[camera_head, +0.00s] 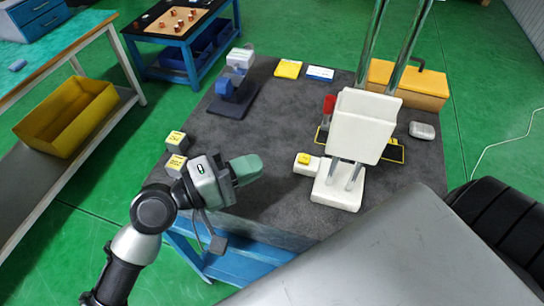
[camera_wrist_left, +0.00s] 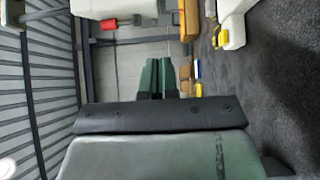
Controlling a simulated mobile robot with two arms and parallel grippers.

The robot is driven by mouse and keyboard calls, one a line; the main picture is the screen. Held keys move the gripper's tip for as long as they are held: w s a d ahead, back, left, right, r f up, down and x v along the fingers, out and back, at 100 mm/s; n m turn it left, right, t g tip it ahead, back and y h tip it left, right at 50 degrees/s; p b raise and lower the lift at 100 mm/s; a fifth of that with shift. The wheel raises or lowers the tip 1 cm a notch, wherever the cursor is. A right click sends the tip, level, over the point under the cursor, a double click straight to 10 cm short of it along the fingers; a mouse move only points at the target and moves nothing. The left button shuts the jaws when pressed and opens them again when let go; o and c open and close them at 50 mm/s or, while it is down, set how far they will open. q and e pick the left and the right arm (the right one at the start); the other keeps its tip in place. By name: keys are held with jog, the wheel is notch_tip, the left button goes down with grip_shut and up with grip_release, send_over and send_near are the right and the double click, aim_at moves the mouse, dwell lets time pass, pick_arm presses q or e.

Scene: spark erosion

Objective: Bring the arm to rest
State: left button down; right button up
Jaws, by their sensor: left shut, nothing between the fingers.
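My left arm comes in from the lower left in the head view. Its gripper (camera_head: 246,169) is held above the left front part of the grey table top (camera_head: 260,125), pointing right. The green fingers are closed together with nothing between them. The left wrist view also shows the shut fingers (camera_wrist_left: 156,78) side by side. My right gripper is not in view.
A white machine (camera_head: 362,125) with two metal columns stands right of the gripper. Yellow-topped blocks (camera_head: 176,141) sit by the table's left edge. A blue-grey device (camera_head: 236,90) stands farther back. An orange box (camera_head: 408,84) is at the back right. The table's middle is clear.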

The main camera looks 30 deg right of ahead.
pick_arm(q)
jog(key=s+a+f+m+t+y, duration=0.2)
jog(key=a+f+t+y, duration=0.55)
jog(key=a+f, duration=0.85)
jog(key=s+a+f+g+y, duration=0.15)
jog(key=s+a+y, duration=0.3)
jog(key=a, duration=0.45)
jog(key=s+a+f+g+y, duration=0.1)
jog(key=s+a+f+y, duration=0.1)
jog(key=s+a+y, duration=0.5)
notch_tip(320, 180, down, 28)
jog(key=w+a+g+h, duration=0.1)
jog(key=w+a+g, duration=0.1)
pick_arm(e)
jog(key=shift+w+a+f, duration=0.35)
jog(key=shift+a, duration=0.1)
pick_arm(q)
jog(key=s+a+f+g, duration=0.1)
jog(key=s+a+f, duration=0.2)
jog(key=s+f, duration=1.1)
jog(key=shift+s+f, duration=0.2)
jog(key=shift+s, duration=0.8)
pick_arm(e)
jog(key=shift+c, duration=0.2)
